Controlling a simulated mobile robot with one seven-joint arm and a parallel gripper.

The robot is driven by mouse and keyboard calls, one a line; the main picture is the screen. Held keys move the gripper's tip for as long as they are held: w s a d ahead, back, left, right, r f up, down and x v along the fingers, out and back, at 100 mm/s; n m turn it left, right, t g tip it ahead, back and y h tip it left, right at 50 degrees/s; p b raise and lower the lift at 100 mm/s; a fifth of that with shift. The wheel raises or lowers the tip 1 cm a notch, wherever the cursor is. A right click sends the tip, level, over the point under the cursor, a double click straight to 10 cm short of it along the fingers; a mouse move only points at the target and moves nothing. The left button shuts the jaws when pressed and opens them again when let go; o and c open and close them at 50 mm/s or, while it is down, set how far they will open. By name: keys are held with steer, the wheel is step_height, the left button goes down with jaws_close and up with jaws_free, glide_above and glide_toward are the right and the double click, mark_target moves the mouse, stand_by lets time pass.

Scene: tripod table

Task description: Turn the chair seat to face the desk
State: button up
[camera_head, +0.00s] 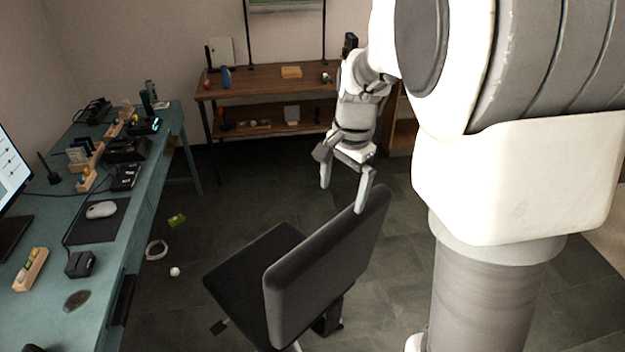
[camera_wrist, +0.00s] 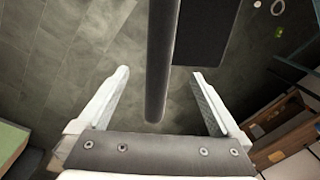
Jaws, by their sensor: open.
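A dark grey office chair stands on the tiled floor in the head view, its backrest (camera_head: 325,265) on the right and its seat (camera_head: 255,272) on the left. The seat extends toward the teal desk (camera_head: 148,165) along the left side. My gripper (camera_head: 344,190) is open at the far upper corner of the backrest. In the wrist view, the top of the backrest (camera_wrist: 161,70) reaches between the two fingers of my gripper (camera_wrist: 158,82), with gaps on both sides. The seat (camera_wrist: 207,30) shows beside it. The chair's base is mostly hidden.
The desk holds a mouse (camera_head: 101,209) on a dark pad, a monitor (camera_head: 12,175) and several small items. A wooden shelf table (camera_head: 250,88) stands against the back wall. A white ring (camera_head: 156,249) and a green item (camera_head: 177,221) lie on the floor between desk and chair.

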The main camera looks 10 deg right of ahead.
mark_target(333, 240)
steer(key=f, duration=0.5)
steer(key=f+b, duration=0.1)
steer(key=f, duration=0.5)
steer(key=w+f, duration=0.1)
steer(key=f, duration=0.5)
steer(key=shift+w+a+f+b, duration=0.1)
steer(key=shift+a+f+b, duration=0.05)
steer(key=shift+a+b, duration=0.25)
jaws_close()
